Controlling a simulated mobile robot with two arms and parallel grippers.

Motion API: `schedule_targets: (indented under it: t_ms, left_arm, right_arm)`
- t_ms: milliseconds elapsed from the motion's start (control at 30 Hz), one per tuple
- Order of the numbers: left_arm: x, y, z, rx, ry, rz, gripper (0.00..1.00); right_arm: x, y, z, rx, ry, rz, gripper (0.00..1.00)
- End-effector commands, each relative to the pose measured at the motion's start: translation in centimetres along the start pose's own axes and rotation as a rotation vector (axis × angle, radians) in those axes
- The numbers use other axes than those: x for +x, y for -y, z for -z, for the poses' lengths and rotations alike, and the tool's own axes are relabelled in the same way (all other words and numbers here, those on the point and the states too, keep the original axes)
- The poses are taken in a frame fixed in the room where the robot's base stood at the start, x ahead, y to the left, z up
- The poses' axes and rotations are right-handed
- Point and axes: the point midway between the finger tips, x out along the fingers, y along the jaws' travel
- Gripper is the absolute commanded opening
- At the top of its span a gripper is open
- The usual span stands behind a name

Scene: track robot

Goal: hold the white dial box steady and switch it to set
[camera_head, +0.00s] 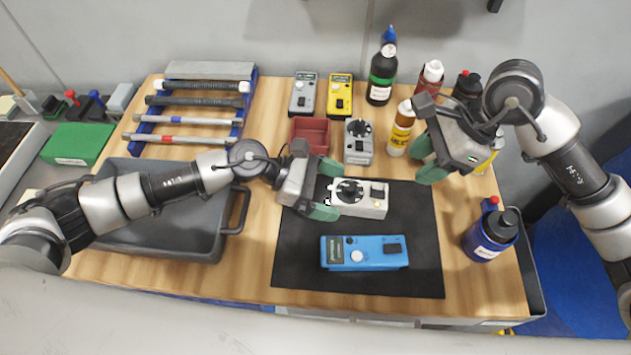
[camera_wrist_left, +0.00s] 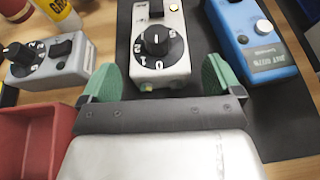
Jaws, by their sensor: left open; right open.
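The white dial box (camera_head: 372,205) lies on the black mat (camera_head: 300,266), its black dial at the left end and a small switch at the right. In the left wrist view the white dial box (camera_wrist_left: 160,67) has its numbered black dial (camera_wrist_left: 157,41) facing up, with a black switch beyond. My left gripper (camera_head: 327,202) is open at the box's left end. In the left wrist view its green fingers (camera_wrist_left: 157,80) stand on either side of that end, with gaps visible. My right gripper (camera_head: 426,162) is open and empty, above and right of the box.
A blue meter (camera_head: 365,260) lies on the mat in front of the box. A grey dial box (camera_head: 358,150) and red bin (camera_head: 309,133) stand behind. Bottles (camera_head: 401,130) stand at the back right. A grey tray (camera_head: 175,240) is at left. The mat's right part is clear.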

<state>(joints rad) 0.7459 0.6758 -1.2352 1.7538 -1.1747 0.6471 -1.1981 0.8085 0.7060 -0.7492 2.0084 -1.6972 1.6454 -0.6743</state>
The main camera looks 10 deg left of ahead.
Motion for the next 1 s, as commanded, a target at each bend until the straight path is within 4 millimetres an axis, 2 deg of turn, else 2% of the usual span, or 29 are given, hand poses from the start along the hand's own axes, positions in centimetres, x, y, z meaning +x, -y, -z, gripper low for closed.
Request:
schedule_targets:
  t_ms: [267, 367, 667, 700, 933, 1000]
  left_arm:
    - [0.17, -0.02, 0.03, 0.000, -0.001, -0.001, 0.94]
    - [0.16, -0.03, 0.03, 0.000, -0.001, -0.001, 0.81]
    - [0.14, -0.04, 0.03, 0.000, -0.001, -0.001, 0.35]
    - [0.14, -0.04, 0.02, 0.000, -0.001, -0.001, 0.61]
    - [0.13, -0.04, 0.02, 0.000, -0.001, -0.001, 0.26]
    - [0.13, -0.04, 0.02, 0.000, -0.001, -0.001, 0.26]
  right_arm:
    - [0.00, 0.00, 0.00, 0.000, 0.000, 0.000, 0.43]
    - [0.00, 0.00, 0.00, 0.000, 0.000, 0.000, 0.43]
    - [0.00, 0.00, 0.00, 0.000, 0.000, 0.000, 0.43]
    - [0.00, 0.00, 0.00, 0.000, 0.000, 0.000, 0.43]
    - [0.00, 0.00, 0.00, 0.000, 0.000, 0.000, 0.43]
    - [0.00, 0.01, -0.06, -0.003, 0.000, 0.000, 0.32]
